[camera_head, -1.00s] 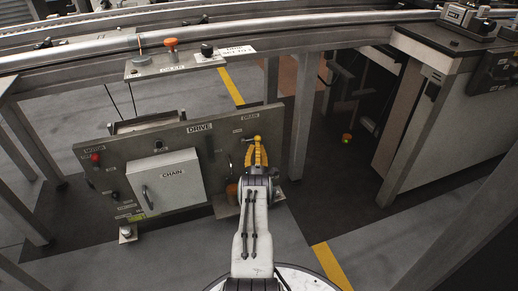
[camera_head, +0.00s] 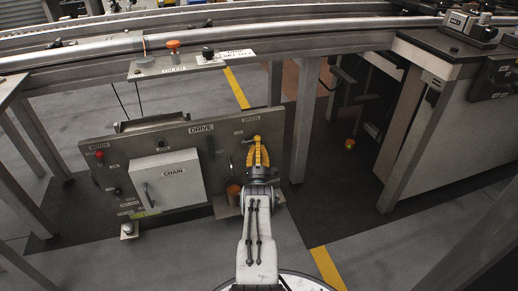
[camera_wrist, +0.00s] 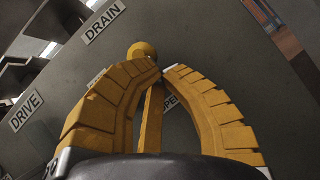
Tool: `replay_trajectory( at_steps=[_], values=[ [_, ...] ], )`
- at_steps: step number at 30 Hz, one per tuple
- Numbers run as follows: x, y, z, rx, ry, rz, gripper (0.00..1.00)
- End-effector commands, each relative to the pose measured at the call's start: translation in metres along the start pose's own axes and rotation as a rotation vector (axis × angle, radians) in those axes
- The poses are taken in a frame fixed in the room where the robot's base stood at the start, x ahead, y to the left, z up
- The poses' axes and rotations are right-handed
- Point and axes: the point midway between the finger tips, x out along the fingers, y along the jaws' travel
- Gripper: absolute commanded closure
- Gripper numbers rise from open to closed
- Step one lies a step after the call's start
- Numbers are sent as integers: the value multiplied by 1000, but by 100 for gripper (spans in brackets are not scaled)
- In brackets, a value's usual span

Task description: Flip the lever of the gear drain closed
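The grey drive panel (camera_head: 222,170) stands below the conveyor, with the DRAIN label (camera_wrist: 104,22) near its upper right part. In the wrist view the gear drain's yellow round knob (camera_wrist: 142,48) sits just beyond my fingertips. A narrow yellow bar (camera_wrist: 151,118) shows between the fingers; I cannot tell whether it is the lever. My gripper (camera_head: 257,143) is at the drain, and in the wrist view its yellow fingers (camera_wrist: 162,68) curve in until their tips nearly meet. The tips hide part of the drain, and whether they grip it is unclear. An OPEN label (camera_wrist: 169,103) is partly covered.
The white CHAIN box (camera_head: 168,179) sticks out from the panel left of my gripper. An orange cylinder (camera_head: 233,191) stands close below left. A frame leg (camera_head: 304,130) stands right of the panel. The conveyor rail (camera_head: 150,70) runs above.

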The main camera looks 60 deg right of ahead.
Motion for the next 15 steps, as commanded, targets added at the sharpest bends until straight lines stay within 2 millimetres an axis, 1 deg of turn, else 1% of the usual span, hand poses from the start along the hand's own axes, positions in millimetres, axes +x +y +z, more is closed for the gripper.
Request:
replay_trajectory(
  at_steps=[1,15],
  values=[
    [4,0,5,-1,-8,1,100],
    [9,3,12,-1,-11,1,100]
  ],
)
